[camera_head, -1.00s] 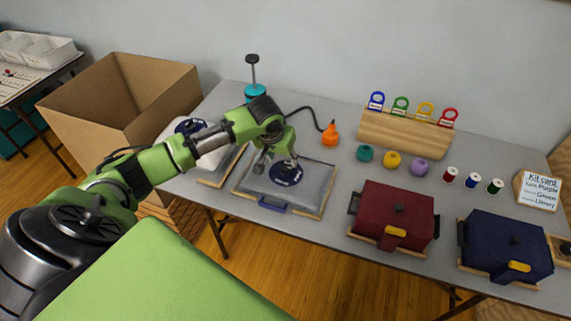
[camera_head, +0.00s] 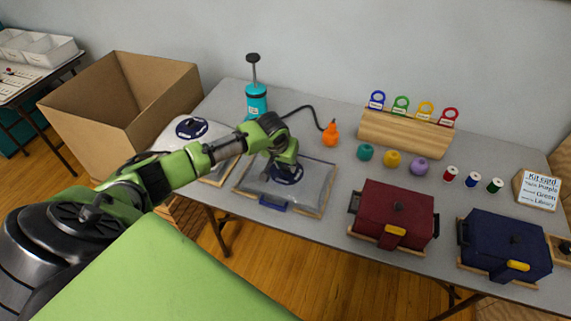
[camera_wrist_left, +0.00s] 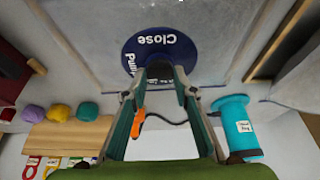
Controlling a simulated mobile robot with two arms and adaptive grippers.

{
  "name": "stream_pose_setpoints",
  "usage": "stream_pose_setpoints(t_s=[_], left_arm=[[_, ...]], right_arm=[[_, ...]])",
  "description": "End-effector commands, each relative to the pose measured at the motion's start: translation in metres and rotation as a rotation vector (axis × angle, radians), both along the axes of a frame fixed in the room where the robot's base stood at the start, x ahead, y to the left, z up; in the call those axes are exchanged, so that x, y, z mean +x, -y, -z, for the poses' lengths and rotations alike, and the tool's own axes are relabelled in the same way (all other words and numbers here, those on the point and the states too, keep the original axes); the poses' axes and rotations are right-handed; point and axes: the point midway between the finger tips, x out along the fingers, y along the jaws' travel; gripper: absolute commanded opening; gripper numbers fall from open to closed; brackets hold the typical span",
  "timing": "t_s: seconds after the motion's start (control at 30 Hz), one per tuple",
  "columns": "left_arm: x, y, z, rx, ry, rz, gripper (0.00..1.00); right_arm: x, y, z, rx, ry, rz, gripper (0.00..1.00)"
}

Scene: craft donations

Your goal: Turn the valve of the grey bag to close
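The grey bag (camera_head: 316,178) lies flat on a wooden-edged board on the table, with a blue clip along its front edge. Its round dark blue valve disc (camera_head: 289,179) sits near the middle; in the left wrist view the disc (camera_wrist_left: 185,57) reads "Close" and, partly hidden, "Pum…". My left gripper (camera_head: 285,172) is over the valve. In the left wrist view my left gripper (camera_wrist_left: 161,82) has its fingers apart, with the dark valve knob (camera_wrist_left: 160,70) seen between their tips. Whether the fingers touch the knob is unclear. My right gripper is not in view.
A paler bag (camera_head: 213,134) with its own blue valve lies left. Behind stand a teal pump (camera_head: 256,100) and an orange nozzle (camera_head: 330,134) on a black hose. Yarn balls (camera_head: 392,159), a red case (camera_head: 396,212) and a blue case (camera_head: 503,243) are right.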

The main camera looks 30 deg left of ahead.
Motion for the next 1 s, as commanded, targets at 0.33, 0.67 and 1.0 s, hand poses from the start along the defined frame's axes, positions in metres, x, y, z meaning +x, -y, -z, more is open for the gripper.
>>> stream_pose_setpoints(t_s=[0.33, 0.67, 1.0], left_arm=[[0.0, -0.001, -0.001, 0.0, 0.0, 0.031, 0.04], [0.0, -0.004, -0.001, -0.001, 0.0, 0.23, 0.04], [0.001, -0.007, 0.002, -0.003, 0.002, 0.549, 0.04]], right_arm=[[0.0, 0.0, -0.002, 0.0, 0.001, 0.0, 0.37], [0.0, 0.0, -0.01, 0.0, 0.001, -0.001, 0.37], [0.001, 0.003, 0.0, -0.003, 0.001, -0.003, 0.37]])
